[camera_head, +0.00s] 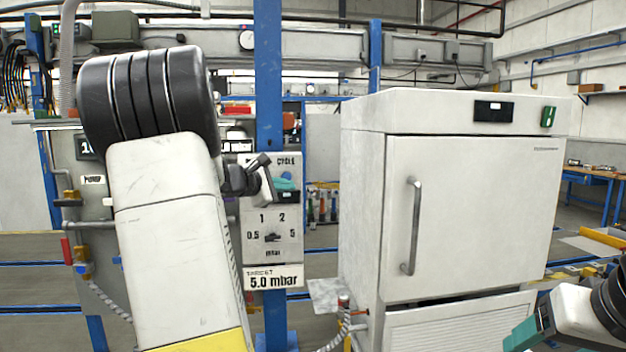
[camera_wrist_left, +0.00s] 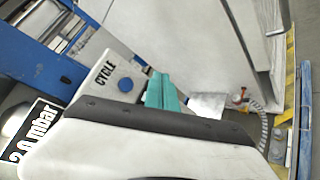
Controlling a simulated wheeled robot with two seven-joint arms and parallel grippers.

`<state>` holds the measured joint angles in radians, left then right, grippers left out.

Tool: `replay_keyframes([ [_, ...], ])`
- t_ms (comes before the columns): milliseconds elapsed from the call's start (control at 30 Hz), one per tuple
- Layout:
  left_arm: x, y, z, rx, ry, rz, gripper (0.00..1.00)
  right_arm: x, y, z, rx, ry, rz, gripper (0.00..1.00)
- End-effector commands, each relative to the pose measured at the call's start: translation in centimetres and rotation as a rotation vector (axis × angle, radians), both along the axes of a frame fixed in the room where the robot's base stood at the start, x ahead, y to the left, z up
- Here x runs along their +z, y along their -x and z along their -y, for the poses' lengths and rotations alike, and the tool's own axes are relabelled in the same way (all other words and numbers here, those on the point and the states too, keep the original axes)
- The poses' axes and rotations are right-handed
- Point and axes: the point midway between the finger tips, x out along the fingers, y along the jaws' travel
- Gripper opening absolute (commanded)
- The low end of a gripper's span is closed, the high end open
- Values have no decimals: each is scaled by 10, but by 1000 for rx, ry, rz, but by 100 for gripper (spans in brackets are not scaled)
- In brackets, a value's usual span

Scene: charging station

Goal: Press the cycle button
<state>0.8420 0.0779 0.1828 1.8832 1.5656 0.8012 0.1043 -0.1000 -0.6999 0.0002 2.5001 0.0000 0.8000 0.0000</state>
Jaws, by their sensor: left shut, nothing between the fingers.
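The cycle button is a round blue button (camera_wrist_left: 126,84) beside the word CYCLE on a light control panel (camera_wrist_left: 103,62) in the left wrist view. In the head view the panel (camera_head: 290,225) hangs at the blue post, with the CYCLE label near its top; a bit of blue button (camera_head: 287,175) shows under it. My left gripper (camera_head: 284,185) is shut and empty, its teal fingers in front of the panel just below the label. In the wrist view the fingers (camera_wrist_left: 164,92) appear right of the button; I cannot tell whether they touch it. My right gripper (camera_head: 523,337) shows partly at the lower right.
A dial (camera_head: 272,236) marked in mbar is lower on the panel, above a sign (camera_head: 273,281) reading TARGET 5.0 mbar. A white oven-like cabinet (camera_head: 465,215) with a vertical handle (camera_head: 411,226) stands to the right. A 2.0 mbar display (camera_wrist_left: 35,132) shows in the wrist view.

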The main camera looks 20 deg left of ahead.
Motion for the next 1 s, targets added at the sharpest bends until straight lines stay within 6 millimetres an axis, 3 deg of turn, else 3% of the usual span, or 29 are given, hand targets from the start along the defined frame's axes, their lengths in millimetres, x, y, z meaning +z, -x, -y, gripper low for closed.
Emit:
replay_keyframes([
  [167,-1,-9,-5,-2,-1,0,0,0,0,0,0,0,0,71],
  [633,-1,-62,-38,-2,-1,0,0,0,0,0,0,0,0,71],
  [1000,0,-75,-45,-1,-2,0,0,0,0,0,0,0,0,71],
])
